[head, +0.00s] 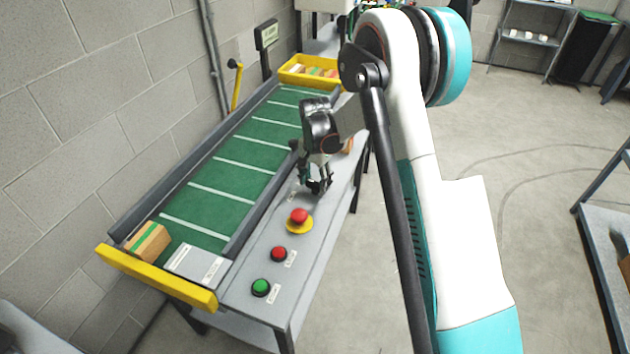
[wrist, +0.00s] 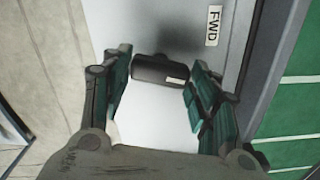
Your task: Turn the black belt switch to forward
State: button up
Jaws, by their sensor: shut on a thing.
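The black belt switch (wrist: 158,70) shows in the wrist view as a dark bar-shaped knob with a small white mark near its right end. It lies nearly crosswise in the picture. A white "FWD" label (wrist: 214,26) is on the grey panel above and to the right of it. My gripper (wrist: 159,74) has its green-padded fingers at the two ends of the knob and is shut on it. In the head view my gripper (head: 318,188) is down at the control panel (head: 250,303), beyond the red buttons, and hides the switch.
A mushroom-shaped red button (head: 299,216), a red button (head: 279,254) and a green button (head: 261,288) line the panel nearer the camera. The green belt (head: 222,193) runs alongside, with a carton (head: 148,241) at its near end. A yellow bin (head: 296,80) stands at the far end.

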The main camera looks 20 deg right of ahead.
aim_at(315, 183)
jog(key=n, duration=1.2)
jog(key=shift+b, duration=0.3)
dwell(0.4)
jog(key=o, duration=1.1)
jog(key=shift+c, duration=0.2)
jog(key=shift+r, duration=0.1)
notch_tip(315, 183, up, 12)
